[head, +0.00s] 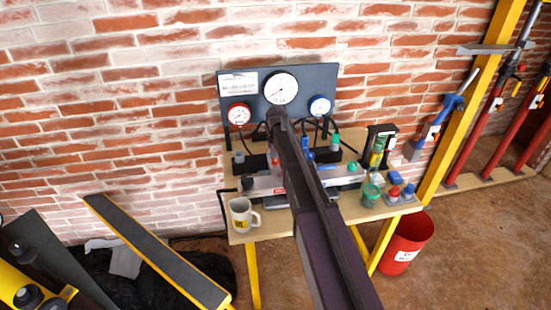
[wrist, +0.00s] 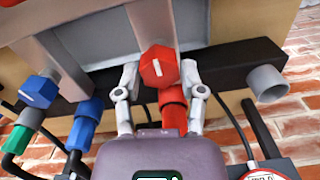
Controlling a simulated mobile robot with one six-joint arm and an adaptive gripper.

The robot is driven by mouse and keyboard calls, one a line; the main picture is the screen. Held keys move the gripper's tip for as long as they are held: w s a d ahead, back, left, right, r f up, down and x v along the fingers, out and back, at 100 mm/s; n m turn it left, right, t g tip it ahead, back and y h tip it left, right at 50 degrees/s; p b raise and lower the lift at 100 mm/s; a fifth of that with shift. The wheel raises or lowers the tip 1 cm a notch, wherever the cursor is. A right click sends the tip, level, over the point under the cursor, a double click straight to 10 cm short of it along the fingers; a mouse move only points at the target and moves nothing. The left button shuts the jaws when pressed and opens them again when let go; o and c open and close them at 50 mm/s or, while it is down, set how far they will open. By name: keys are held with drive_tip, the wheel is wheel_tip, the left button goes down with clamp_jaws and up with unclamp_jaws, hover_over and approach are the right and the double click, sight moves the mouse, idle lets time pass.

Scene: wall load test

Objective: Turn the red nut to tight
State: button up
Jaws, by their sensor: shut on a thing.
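The red nut (wrist: 159,66) is a hexagonal piece with a white mark on its face, in the middle of the wrist view. A red fitting (wrist: 173,108) sits just below it in that picture. My gripper (wrist: 159,76) has one finger on each side of the nut and is shut on it. In the head view my dark arm covers the middle of the bench, and it hides the fingers and most of the nut. A gauge board (head: 252,103) stands behind, with a red-rimmed gauge (head: 239,115), a large white gauge (head: 281,88) and a blue-rimmed gauge (head: 319,106).
A mug (head: 241,214), a green jar (head: 370,194) and small parts stand on the bench (head: 275,226). A red bin (head: 404,243) stands at right.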

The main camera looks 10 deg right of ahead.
drive_tip(key=o, duration=1.1)
drive_tip(key=shift+o, duration=0.2)
drive_tip(key=shift+n, duration=0.5)
drive_tip(key=n, duration=0.9)
drive_tip(key=shift+a, duration=0.1)
wheel_tip(320, 180, up, 14)
drive_tip(key=p, duration=1.4)
drive_tip(key=s+f+m+b, duration=0.2)
drive_tip(key=s+f+b, duration=0.1)
drive_tip(key=s, duration=0.7)
drive_tip(key=s+f+m+b, duration=0.3)
drive_tip(key=s, duration=0.6)
drive_tip(key=s+f+m+b, duration=0.2)
drive_tip(key=s+f+m, duration=0.1)
drive_tip(key=s, duration=0.7)
drive_tip(key=shift+s+b, duration=0.3)
drive_tip(key=shift+b, duration=0.1)
